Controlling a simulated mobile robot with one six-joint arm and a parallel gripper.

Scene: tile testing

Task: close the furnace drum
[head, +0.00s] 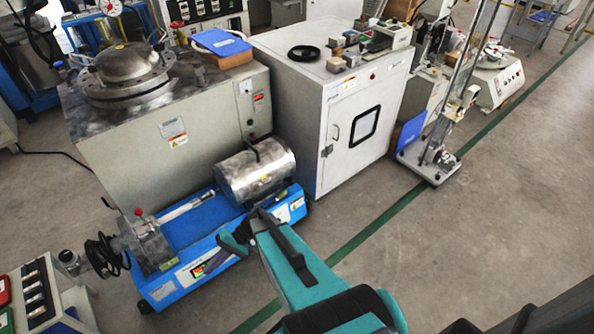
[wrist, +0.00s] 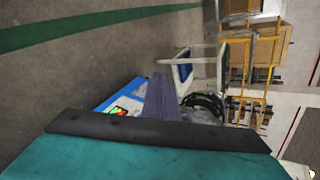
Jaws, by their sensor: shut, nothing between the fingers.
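The furnace drum (head: 252,178) is a shiny metal cylinder with a thin black handle on its upper side. It lies on a long blue base (head: 160,293), at the base's far right end. No gap in the drum's shell is clear from here, and part of its lower front is hidden by my arm. My gripper (head: 210,266), with purple-grey fingers, is shut and empty in front of the blue base, left of and below the drum. In the wrist view the fingers (wrist: 160,84) show before the blue base (wrist: 118,98); the drum is not recognisable there.
A white tube (head: 188,207) runs left from the drum to a metal fitting (head: 145,242). A grey furnace box (head: 165,125) stands behind, a white cabinet (head: 350,125) to the right. Open floor (head: 430,245) lies right of my arm.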

